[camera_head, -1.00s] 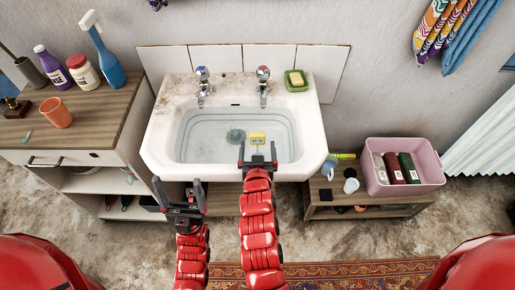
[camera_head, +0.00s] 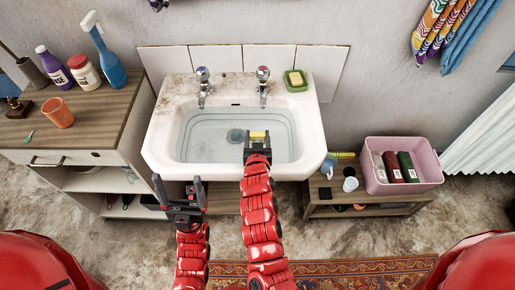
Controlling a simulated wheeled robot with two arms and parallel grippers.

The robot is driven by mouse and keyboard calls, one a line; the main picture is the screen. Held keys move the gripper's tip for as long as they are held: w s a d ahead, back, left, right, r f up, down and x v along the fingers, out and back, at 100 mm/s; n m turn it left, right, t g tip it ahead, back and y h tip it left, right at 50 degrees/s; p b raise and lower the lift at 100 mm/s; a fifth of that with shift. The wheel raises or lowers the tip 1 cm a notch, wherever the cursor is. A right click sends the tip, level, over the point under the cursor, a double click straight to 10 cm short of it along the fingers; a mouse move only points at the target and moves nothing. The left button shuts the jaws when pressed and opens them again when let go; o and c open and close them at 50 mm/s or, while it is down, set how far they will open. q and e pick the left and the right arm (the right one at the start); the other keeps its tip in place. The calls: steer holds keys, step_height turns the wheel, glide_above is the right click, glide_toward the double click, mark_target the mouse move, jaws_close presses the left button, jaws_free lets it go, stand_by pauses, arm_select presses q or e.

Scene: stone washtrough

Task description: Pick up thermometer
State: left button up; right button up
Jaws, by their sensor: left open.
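The thermometer looks like a small yellow block (camera_head: 257,133) in the water of the white sink (camera_head: 160,150), right of the dark drain. My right gripper (camera_head: 257,138) is at it, with one finger on each side, closed in against its sides. The gripper's body hides the near part of the block. My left gripper (camera_head: 180,190) is open and empty, in front of the sink's lower left edge and apart from it.
Two taps (camera_head: 204,88) stand at the sink's back, with a green soap dish (camera_head: 296,80) at the back right. A wooden cabinet (camera_head: 100,110) with bottles and an orange cup (camera_head: 57,112) is at left. A pink crate (camera_head: 430,165) sits on a low bench at right.

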jaws_close()
steer(key=shift+r, duration=0.15)
